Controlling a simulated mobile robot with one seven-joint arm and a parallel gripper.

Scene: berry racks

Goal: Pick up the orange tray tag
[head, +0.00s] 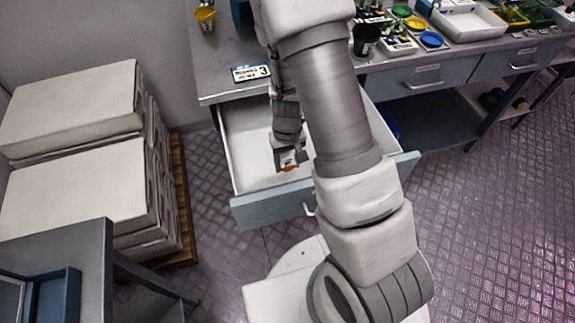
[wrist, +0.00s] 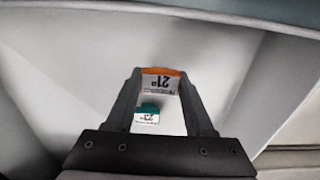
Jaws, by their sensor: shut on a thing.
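The orange tray tag (wrist: 161,84) has an orange top edge and a white printed face with a large "21", seen upside down in the wrist view. My gripper (wrist: 160,75) is shut on it, one fingertip at each side edge. In the head view the orange tag (head: 289,168) shows at the tips of my gripper (head: 288,158), inside the open drawer (head: 245,140). A teal-topped white tag (wrist: 147,116) shows between the fingers, farther back on the drawer floor. How high the orange tag is above the floor I cannot tell.
The drawer front (head: 270,207) stands pulled out below the grey bench (head: 225,70). A numbered label plate (head: 251,73) lies at the bench edge. Stacked white boxes (head: 75,110) stand left. Pots and trays, including a black cup (head: 366,40), occupy the bench at right.

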